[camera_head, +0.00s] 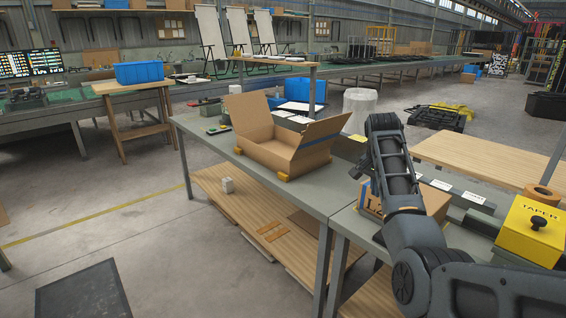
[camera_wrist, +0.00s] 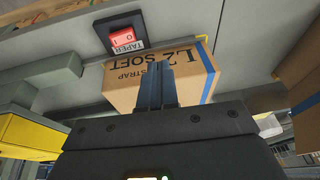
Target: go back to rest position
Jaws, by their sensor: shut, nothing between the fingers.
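My gripper (camera_wrist: 156,68) shows in the wrist view with its two dark fingers together and nothing between them. Behind the fingers is a cardboard box (camera_wrist: 195,75) lettered "L2 SOFT STRAP", with a blue stripe; I cannot tell whether the fingers touch it. In the head view my dark arm rises from the bottom right and bends over the near bench. My fingers cannot be made out there. A closed cardboard box (camera_head: 370,199) sits on that bench, partly hidden behind my arm.
An open cardboard box (camera_head: 300,155) stands on the grey bench (camera_head: 215,140) left of my arm. A yellow taper unit (camera_head: 530,235) and a tape roll (camera_head: 541,195) are at the right. A red taper switch (camera_wrist: 122,38) shows in the wrist view. Floor at left is mostly clear.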

